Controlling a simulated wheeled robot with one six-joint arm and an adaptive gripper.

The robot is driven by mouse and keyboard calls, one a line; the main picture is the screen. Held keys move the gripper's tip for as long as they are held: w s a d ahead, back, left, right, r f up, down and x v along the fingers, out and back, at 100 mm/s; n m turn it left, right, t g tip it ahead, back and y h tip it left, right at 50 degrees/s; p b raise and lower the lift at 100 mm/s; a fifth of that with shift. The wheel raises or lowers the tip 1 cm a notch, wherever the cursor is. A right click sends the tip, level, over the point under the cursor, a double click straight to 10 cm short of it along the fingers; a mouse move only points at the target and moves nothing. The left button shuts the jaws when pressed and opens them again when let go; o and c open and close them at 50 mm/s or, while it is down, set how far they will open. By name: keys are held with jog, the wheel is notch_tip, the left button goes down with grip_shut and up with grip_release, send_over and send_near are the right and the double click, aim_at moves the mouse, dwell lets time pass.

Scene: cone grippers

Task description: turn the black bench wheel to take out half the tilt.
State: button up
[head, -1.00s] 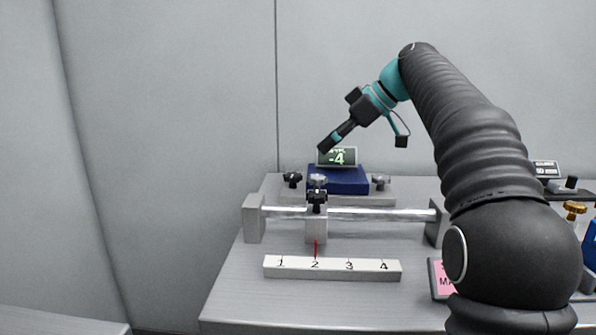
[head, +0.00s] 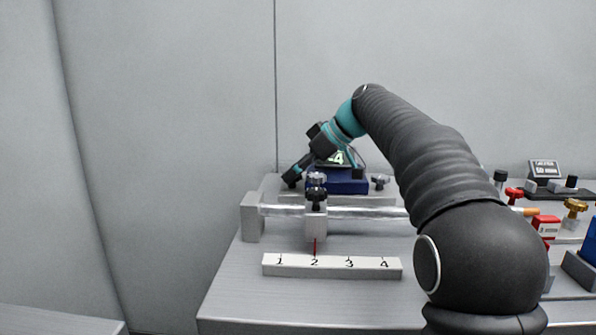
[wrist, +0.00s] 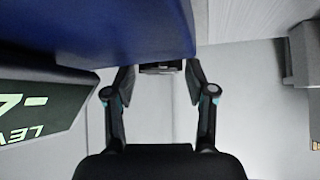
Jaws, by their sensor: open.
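My gripper (head: 291,179) is open, pointing down and left at the left end of the blue block (head: 345,182). It hides the black wheel that stood there in the head view. In the wrist view the two fingers of my gripper (wrist: 158,76) are spread, with a dark wheel-like part (wrist: 162,68) between their tips, just beyond the blue block's edge (wrist: 100,30). I cannot tell whether the fingers touch it. The level display (head: 338,159) is partly covered by my gripper; a 4 shows, and the wrist view shows the display (wrist: 35,110) upside down with a minus sign.
Grey knobs (head: 317,179) (head: 380,182) stand at the block's front and right. In front, a rail (head: 350,215) carries a slider with another black knob (head: 316,197), above a numbered scale (head: 332,266) with its red pointer near 2. Coloured items crowd the right.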

jog(key=c, duration=0.9)
jog(key=shift+o, duration=0.2)
jog(key=shift+w+r+n+g+p, duration=0.25)
jog(key=shift+n+p, duration=0.25)
jog(key=shift+p, duration=0.35)
jog(key=shift+f+n+g+y, duration=0.25)
jog(key=shift+n+g+y, duration=0.05)
jog(key=shift+n+g, duration=0.75)
jog(key=o, duration=0.9)
jog(key=shift+c, duration=0.2)
jog(key=shift+d, duration=0.1)
jog(key=shift+v, duration=3.7)
jog(key=shift+s, duration=0.15)
